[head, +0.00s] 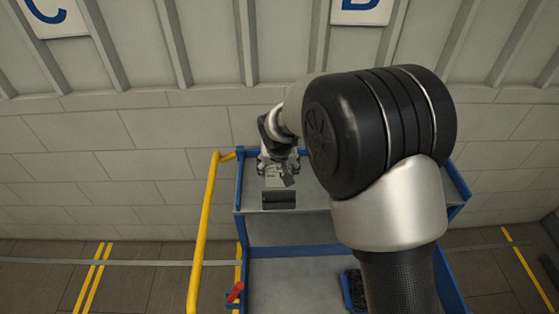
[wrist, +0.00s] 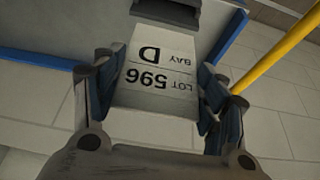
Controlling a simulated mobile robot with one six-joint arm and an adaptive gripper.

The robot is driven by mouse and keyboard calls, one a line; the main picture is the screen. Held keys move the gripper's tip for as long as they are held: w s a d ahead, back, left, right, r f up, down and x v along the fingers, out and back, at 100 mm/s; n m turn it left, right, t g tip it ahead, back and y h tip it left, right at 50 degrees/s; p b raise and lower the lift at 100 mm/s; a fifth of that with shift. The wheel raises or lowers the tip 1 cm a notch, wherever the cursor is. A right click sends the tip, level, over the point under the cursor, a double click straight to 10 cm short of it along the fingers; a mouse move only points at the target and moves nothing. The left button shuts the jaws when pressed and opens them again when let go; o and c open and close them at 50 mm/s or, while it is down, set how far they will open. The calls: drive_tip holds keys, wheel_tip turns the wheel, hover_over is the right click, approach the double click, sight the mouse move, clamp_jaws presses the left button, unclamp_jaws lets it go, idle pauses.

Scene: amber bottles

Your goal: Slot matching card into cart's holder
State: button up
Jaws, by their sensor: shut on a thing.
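A white card (wrist: 155,75) printed "LOT 596" and "BAY D" is between the fingers of my gripper (wrist: 160,88), its text upside down in the wrist view. My gripper (head: 278,160) is shut on the card and is over the far left part of the cart's top shelf (head: 310,225). The card (head: 273,179) also shows small in the head view. A dark holder (head: 279,199) is on that shelf, just nearer than the card. The holder (wrist: 172,12) shows at the top of the wrist view, close to the card's far edge. I cannot tell whether they touch.
The blue-framed cart has a yellow handle rail (head: 203,225) on its left. A dark crate (head: 356,290) is on the lower level, partly hidden by my arm. A wall sign (head: 52,14) reads C; another (head: 361,8) is cut off. The wall stands close behind the cart.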

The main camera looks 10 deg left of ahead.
sight(279, 193)
drive_tip(key=shift+s+d+f+b, duration=0.15)
drive_tip(key=shift+f+b, duration=1.15)
drive_tip(key=shift+f, duration=1.1)
drive_tip(key=shift+s+d+f+b, duration=0.1)
drive_tip(key=shift+f+b, duration=1.15)
drive_tip(key=shift+f, duration=1.1)
drive_tip(key=c, duration=0.4)
drive_tip(key=shift+c, duration=0.2)
drive_tip(key=shift+s, duration=0.15)
drive_tip(key=shift+r, duration=0.15)
drive_tip(key=shift+w+a+r, duration=0.1)
drive_tip(key=shift+w+a, duration=0.05)
drive_tip(key=shift+w, duration=0.15)
drive_tip(key=shift+s+b, duration=0.1)
drive_tip(key=shift+b, duration=0.35)
drive_tip(key=shift+f+b, duration=0.8)
drive_tip(key=shift+f, duration=0.1)
drive_tip(key=o, duration=1.4)
